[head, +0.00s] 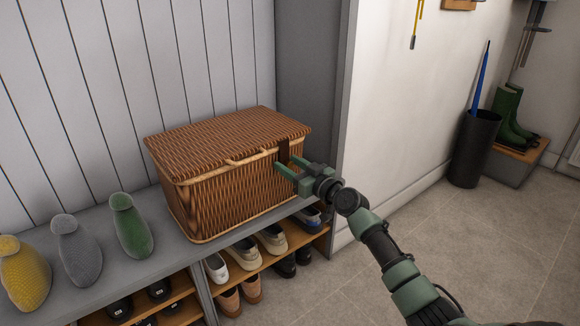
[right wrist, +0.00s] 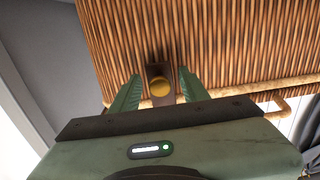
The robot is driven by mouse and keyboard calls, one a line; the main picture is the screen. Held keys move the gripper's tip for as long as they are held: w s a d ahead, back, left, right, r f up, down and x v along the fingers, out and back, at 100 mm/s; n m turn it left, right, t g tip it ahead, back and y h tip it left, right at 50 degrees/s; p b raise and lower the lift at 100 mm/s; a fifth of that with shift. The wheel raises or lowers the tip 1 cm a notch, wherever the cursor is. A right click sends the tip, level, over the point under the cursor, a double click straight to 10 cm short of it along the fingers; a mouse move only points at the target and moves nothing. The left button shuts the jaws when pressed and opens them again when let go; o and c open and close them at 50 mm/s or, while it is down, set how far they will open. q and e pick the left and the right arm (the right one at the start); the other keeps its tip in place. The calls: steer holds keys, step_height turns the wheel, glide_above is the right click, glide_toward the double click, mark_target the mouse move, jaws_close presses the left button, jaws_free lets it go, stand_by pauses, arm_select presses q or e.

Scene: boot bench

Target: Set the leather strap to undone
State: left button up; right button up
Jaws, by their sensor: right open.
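A wicker basket (head: 225,185) with a closed lid sits on the grey bench. The dark brown leather strap (head: 284,147) hangs from the lid's edge down the basket's front, near its right end. In the right wrist view the strap (right wrist: 158,70) shows as a short dark piece with a round brass stud (right wrist: 160,87) on it. My right gripper (head: 290,165) is open at the basket's front, its fingers on either side of the strap and stud in the picture. A gap shows on both sides; contact is not visible. The fingers partly hide the strap's lower end in the head view. My left gripper is out of view.
Green, grey and yellow rounded objects (head: 130,226) stand left of the basket. Shoes (head: 272,240) fill the shelves below. A grey wall panel (head: 312,70) rises close behind the right gripper.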

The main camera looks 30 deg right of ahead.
jaws_close()
stand_by(1.4)
